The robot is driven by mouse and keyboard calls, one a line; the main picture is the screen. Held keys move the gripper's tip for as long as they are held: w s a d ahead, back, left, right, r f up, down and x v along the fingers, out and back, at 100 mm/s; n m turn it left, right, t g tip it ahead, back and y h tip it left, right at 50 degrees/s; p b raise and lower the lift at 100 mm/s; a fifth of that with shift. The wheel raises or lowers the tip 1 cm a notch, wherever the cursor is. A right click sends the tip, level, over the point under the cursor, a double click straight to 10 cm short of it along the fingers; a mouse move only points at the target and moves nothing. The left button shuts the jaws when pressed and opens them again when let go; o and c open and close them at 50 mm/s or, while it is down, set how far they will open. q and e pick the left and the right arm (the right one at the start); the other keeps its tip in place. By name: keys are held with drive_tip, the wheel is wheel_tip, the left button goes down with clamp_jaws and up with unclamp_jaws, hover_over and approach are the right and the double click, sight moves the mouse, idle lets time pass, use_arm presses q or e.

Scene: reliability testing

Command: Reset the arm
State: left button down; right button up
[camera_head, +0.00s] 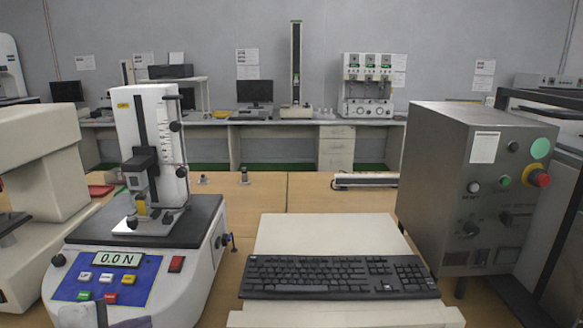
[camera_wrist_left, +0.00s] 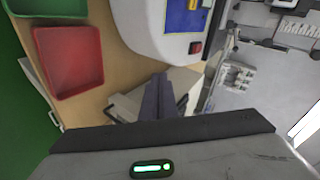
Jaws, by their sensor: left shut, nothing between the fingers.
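My left gripper (camera_head: 102,312) shows only in part at the bottom left of the head view, in front of the white force tester (camera_head: 140,240). In the left wrist view its dark fingers (camera_wrist_left: 163,82) are together and hold nothing. The tester's base with its blue panel also shows in the left wrist view (camera_wrist_left: 150,30), beyond the fingertips and apart from them as far as I can tell. Its display (camera_head: 117,260) reads 0.0 N. My right gripper is in neither view.
A black keyboard (camera_head: 335,277) lies on a light surface in the middle. A grey control box (camera_head: 445,190) with a red knob stands at right. A red tray (camera_wrist_left: 68,60) and a green tray (camera_wrist_left: 45,7) lie left in the wrist view. Benches with instruments line the back wall.

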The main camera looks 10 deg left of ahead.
use_arm(q)
drive_tip(key=s+d+f+n+g, duration=0.2)
drive_tip(key=s+d+f+n, duration=0.45)
drive_tip(key=d+f, duration=0.25)
drive_tip(key=s+d+f+n+g, duration=0.2)
drive_tip(key=s+f+n+g, duration=0.15)
drive_tip(key=s, duration=0.35)
drive_tip(key=s+d+f+n+g, duration=0.2)
drive_tip(key=s+f, duration=0.2)
drive_tip(key=s, duration=0.3)
drive_tip(key=w+d+f+t+h, duration=0.1)
drive_tip(key=d+f+t, duration=0.1)
drive_tip(key=f, duration=0.4)
drive_tip(key=w+d+f+t+h, duration=0.1)
drive_tip(key=w+d+f+t, duration=0.1)
drive_tip(key=f, duration=0.4)
drive_tip(key=shift+w+d+f+t+h, duration=0.15)
drive_tip(key=shift+w+d+t+h, duration=0.15)
drive_tip(key=shift+d+t, duration=0.25)
